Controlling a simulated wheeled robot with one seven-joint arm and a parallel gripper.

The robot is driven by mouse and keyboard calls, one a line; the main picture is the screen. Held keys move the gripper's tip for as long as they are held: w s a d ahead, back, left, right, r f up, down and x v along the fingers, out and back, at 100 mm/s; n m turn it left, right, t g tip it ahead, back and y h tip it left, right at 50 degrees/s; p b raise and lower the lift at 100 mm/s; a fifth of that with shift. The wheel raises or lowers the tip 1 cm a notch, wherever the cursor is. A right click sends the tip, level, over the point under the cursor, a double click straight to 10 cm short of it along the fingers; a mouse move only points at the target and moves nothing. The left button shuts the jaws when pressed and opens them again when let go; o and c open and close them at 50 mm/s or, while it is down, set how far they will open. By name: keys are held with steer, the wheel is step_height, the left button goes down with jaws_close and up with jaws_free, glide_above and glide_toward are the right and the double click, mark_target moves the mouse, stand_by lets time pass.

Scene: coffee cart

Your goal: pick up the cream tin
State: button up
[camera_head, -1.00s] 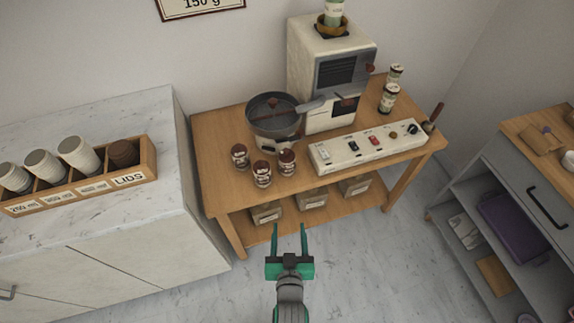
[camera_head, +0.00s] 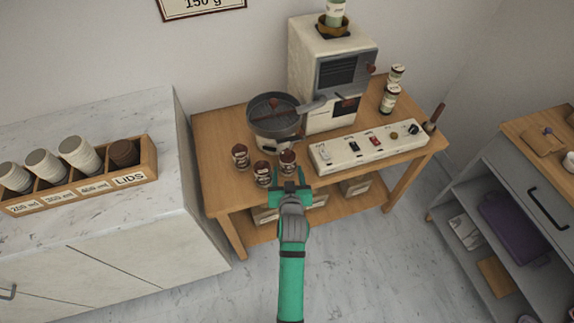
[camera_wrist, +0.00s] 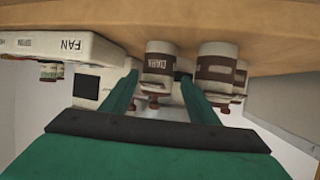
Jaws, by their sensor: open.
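Three small tins with cream bodies, brown bands and brown lids stand on the wooden cart: a left one (camera_head: 240,157), a front one (camera_head: 263,174) and a right one (camera_head: 288,158). I cannot tell from the labels which is called the cream tin. My green gripper (camera_head: 289,178) is open at the cart's front edge, just in front of the right tin. In the upside-down wrist view, a banded tin (camera_wrist: 158,64) shows between the open fingers (camera_wrist: 158,82), with no clear contact. Another tin (camera_wrist: 216,66) stands beside it, outside the fingers.
A round pan-like cooler (camera_head: 272,112) stands behind the tins. A control panel (camera_head: 368,147) lies to their right, its FAN label (camera_wrist: 71,46) also in the wrist view. Two pale tins (camera_head: 389,98) stand beside the tall machine (camera_head: 325,75). The cart's front edge (camera_head: 225,208) is near my gripper.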

steer(key=shift+x, duration=3.15)
steer(key=shift+d, duration=0.15)
steer(key=c, duration=1)
